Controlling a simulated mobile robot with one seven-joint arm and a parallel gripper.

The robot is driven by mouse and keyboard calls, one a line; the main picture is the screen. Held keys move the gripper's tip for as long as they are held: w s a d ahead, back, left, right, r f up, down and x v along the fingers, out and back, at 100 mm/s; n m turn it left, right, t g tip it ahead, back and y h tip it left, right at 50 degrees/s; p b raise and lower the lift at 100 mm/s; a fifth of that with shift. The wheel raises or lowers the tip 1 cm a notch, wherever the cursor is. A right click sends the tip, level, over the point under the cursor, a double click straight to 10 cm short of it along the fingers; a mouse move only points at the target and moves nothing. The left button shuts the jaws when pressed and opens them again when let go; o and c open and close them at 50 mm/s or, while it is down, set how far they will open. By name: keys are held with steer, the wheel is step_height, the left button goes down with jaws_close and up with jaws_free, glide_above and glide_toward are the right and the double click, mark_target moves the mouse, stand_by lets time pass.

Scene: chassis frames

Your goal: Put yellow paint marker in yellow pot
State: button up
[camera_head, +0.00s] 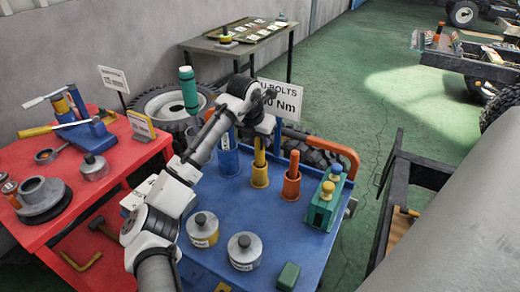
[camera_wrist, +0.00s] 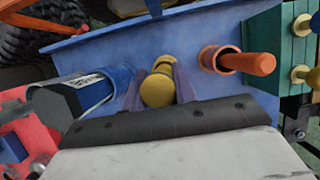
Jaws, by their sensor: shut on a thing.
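The yellow paint marker (camera_wrist: 158,90) is between the two fingers of my gripper (camera_wrist: 160,78) in the wrist view, and the gripper is shut on it. In the head view the marker (camera_head: 260,151) stands upright below my gripper (camera_head: 261,132). The yellow pot (camera_head: 260,178) is on the blue cart top, directly under the marker. The marker's lower end appears to be inside the pot's mouth. Whether it touches the pot's bottom cannot be told. In the wrist view the marker and fingers hide most of the pot.
A green block (camera_head: 323,206) with knobs is farther right. Two lidded tins (camera_head: 244,252) stand in front on the blue cart (camera_head: 215,262). A red table (camera_head: 100,205) is left.

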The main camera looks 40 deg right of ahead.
mark_target(260, 152)
steer(key=shift+f+p, duration=0.55)
steer(key=shift+f, duration=2.15)
steer(key=shift+f, duration=0.2)
steer(key=o, duration=1)
steer(key=shift+r, duration=0.15)
steer(key=b+v, duration=0.2)
steer(key=v, duration=1)
steer(key=shift+b, duration=0.35)
steer(key=shift+r, duration=0.1)
